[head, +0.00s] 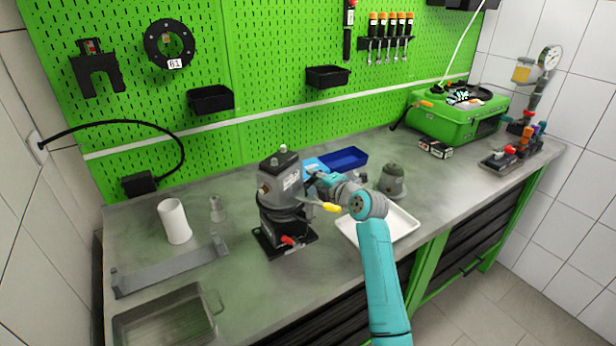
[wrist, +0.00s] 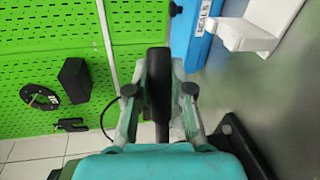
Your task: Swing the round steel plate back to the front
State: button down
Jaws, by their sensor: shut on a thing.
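The pump unit (head: 281,190) stands upright on a black base plate (head: 308,239) mid-bench, with a red lever (head: 290,241) low in front. A yellow-tipped lever (head: 331,207) shows at its right. My gripper (head: 316,180) is at the unit's upper right, partly hidden by my wrist. In the wrist view, my gripper (wrist: 160,92) is shut on a dark narrow piece (wrist: 158,72), which stands between the fingers and extends beyond their tips. I cannot tell if this piece is the round steel plate seen edge-on. No round steel face shows clearly in either view.
A white tray (head: 405,229) lies under my arm, with a grey domed part (head: 392,180) behind it. A green case (head: 455,122) stands back right.

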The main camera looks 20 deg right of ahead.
jog(key=shift+s+d+m+h, duration=0.35)
jog(key=shift+s+m+h, duration=0.4)
jog(key=shift+s+h, duration=0.2)
jog(key=shift+s+d+m+h, duration=0.4)
jog(key=shift+s+m+h, duration=0.35)
jog(key=shift+h, duration=0.3)
jog(key=shift+s+d+m+h, duration=0.35)
jog(key=shift+s+m+h, duration=0.35)
jog(key=shift+s+h, duration=0.3)
jog(key=c, duration=1)
grip_release()
jog(key=shift+s, duration=0.15)
jog(key=v, duration=1.1)
jog(key=shift+s+a+r, duration=0.1)
jog(key=shift+s+a, duration=0.05)
jog(key=shift+s, duration=0.2)
